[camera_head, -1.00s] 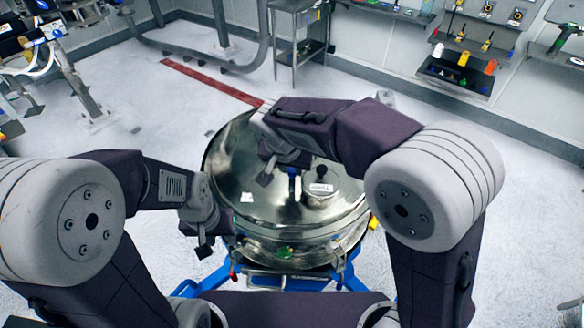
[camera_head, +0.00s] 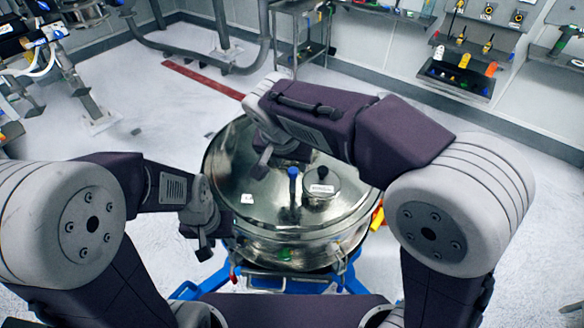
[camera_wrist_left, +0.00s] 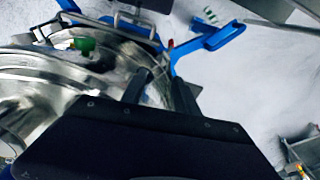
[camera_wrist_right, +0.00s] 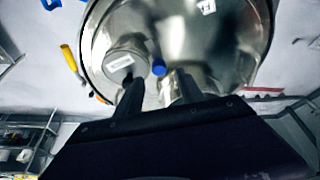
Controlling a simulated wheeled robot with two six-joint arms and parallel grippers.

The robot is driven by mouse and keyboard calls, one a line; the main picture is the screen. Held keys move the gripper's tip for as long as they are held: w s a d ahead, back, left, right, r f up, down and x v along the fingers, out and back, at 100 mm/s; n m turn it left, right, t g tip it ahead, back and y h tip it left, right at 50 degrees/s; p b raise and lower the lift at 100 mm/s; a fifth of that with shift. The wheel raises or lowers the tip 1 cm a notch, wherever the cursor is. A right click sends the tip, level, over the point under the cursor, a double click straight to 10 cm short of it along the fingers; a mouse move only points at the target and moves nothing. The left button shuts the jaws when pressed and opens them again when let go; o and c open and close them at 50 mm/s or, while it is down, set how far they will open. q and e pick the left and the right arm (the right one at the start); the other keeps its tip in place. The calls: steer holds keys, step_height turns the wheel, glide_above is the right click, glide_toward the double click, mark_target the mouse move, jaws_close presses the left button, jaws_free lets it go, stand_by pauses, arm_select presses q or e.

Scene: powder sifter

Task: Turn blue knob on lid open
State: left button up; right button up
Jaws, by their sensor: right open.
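The blue knob (camera_head: 293,174) stands upright on the shiny metal lid (camera_head: 262,200) of the round vessel, left of a small capped port. In the right wrist view the blue knob (camera_wrist_right: 158,68) shows between and just beyond the fingertips. My right gripper (camera_wrist_right: 158,82) is open and empty, and its fingers appear apart from the knob. In the head view it hangs above the far part of the lid, partly hidden by its own wrist. My left gripper (camera_wrist_left: 160,85) is open and empty beside the vessel's left rim; its wrist shows in the head view (camera_head: 203,215).
The capped port (camera_head: 321,184) rises from the lid close to the knob. The vessel rests on a blue frame (camera_head: 205,284). A green part (camera_head: 285,254) is on its near side, and a yellow-orange handle (camera_head: 377,218) is at its right. Open floor surrounds it.

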steer(key=v, duration=0.4)
steer(key=shift+s+r, duration=0.15)
steer(key=shift+r, duration=0.05)
steer(key=d+f+m, duration=0.1)
steer(key=d+f, duration=0.1)
steer(key=d, duration=0.2)
steer(key=d+f+m+g+h+b, duration=0.1)
steer(key=d, duration=0.3)
steer(key=d+f+m+b, duration=0.1)
steer(key=d+f, duration=0.1)
steer(key=d, duration=0.3)
steer(key=shift+w+f+m+g, duration=0.3)
steer(key=shift+f+m+g, duration=0.05)
steer(key=shift+m+g, duration=0.05)
steer(key=s+d+f+n+y, duration=0.1)
steer(key=s+d+f+n, duration=0.2)
steer(key=s+f, duration=0.2)
steer(key=s+d+f+n+g+y+b, duration=0.1)
steer(key=s+d+f+n, duration=0.2)
steer(key=f, duration=0.9)
steer(key=s, duration=0.3)
